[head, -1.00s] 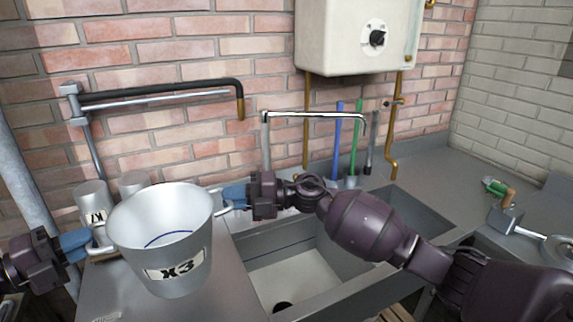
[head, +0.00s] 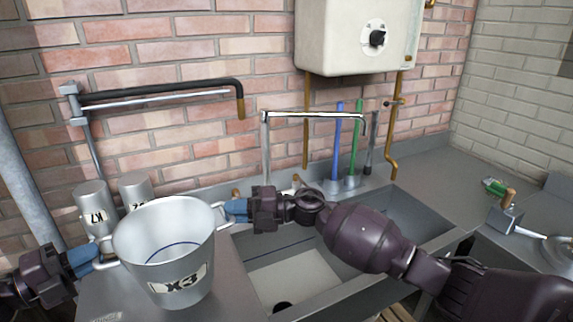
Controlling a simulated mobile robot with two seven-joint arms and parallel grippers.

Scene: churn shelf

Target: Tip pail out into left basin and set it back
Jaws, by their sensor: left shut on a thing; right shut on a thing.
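The pail (head: 165,250) is a grey metal bucket with a white label reading X3. It is upright, with a blue line around its inside wall. My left gripper (head: 85,261) is shut on the handle at its left side. My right gripper (head: 236,210) is shut on the handle at its right side. The pail is at the left end of the counter; I cannot tell whether its base touches the counter. The basin (head: 290,274) lies to its right, with a dark drain at the front. My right arm crosses over the basin and hides part of it.
Two metal canisters, one labelled K7 (head: 93,208), stand behind the pail. A tap (head: 315,117) rises behind the basin, near a blue brush (head: 337,145) and a green brush (head: 357,145). A wall-mounted swing arm (head: 160,92) is at upper left. The right counter (head: 440,180) is mostly clear.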

